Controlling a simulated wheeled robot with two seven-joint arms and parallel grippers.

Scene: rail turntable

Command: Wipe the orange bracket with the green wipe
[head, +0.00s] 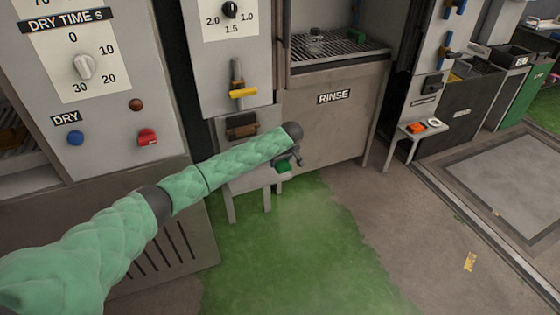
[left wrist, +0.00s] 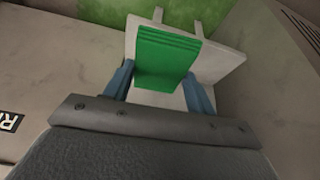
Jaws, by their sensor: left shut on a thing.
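My left gripper (head: 289,158), on the green padded arm, is in front of the rinse station. It is shut on the green wipe (head: 283,167), which is small and partly hidden in the head view. In the left wrist view the wipe (left wrist: 167,55) shows as a folded green stack between the blue fingers of the gripper (left wrist: 160,84). A pale bench (left wrist: 215,64) lies behind the wipe; I cannot tell whether they touch. A small orange thing, likely the orange bracket (head: 416,128), lies on a small bench at the right, away from the gripper. My right gripper is not in view.
The rinse cabinet (head: 335,120) stands behind the gripper. A white round thing (head: 433,123) lies beside the orange thing on the small bench (head: 408,138). The dry control panel (head: 90,95) is at the left. The green floor patch (head: 290,250) and grey floor are open.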

